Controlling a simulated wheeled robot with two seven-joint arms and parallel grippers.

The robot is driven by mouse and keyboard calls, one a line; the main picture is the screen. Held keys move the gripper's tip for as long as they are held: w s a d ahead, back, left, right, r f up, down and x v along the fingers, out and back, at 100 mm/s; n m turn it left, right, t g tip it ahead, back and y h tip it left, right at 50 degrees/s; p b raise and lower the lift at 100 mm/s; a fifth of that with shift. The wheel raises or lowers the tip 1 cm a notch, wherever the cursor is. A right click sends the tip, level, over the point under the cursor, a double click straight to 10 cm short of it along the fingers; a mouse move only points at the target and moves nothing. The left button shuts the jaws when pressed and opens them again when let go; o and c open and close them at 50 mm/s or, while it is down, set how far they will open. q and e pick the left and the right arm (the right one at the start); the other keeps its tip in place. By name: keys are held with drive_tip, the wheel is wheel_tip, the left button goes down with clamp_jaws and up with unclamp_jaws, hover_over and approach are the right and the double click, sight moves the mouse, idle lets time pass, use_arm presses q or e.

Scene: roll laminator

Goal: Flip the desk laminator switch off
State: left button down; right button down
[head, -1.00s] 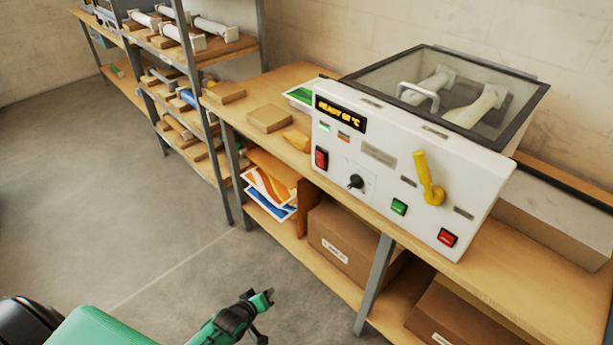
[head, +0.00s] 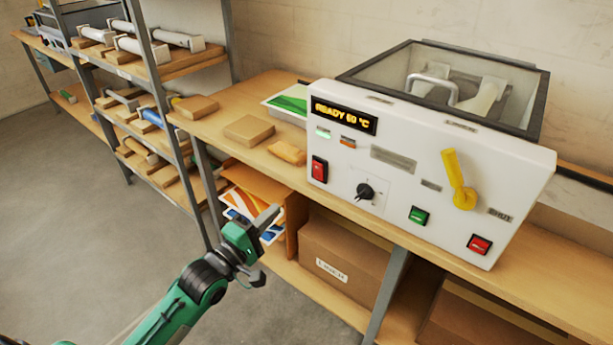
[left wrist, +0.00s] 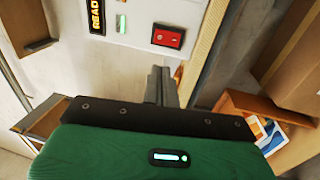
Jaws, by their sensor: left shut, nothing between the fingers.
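The white desk laminator (head: 400,140) stands on the wooden bench, its front panel toward me. A red rocker switch (head: 319,169) sits at the panel's left, below the lit display (head: 344,115), which reads READY. The red switch also shows in the left wrist view (left wrist: 168,37), ahead of the fingers. A green button (head: 418,215), a second red one (head: 480,244), a black knob (head: 365,191) and a yellow lever (head: 459,180) are further right. My left gripper (head: 268,247) is shut and empty, in front of the bench, below and left of the switch, apart from it. My right gripper is out of view.
Wooden blocks (head: 249,129) and a green-white sheet (head: 289,101) lie on the bench left of the laminator. A cardboard box (head: 342,261) and printed sheets are on the shelf below. A rack with rollers (head: 160,60) stands at the left.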

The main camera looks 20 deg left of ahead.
sight(316, 167)
use_arm(q)
drive_tip(key=shift+w, duration=0.1)
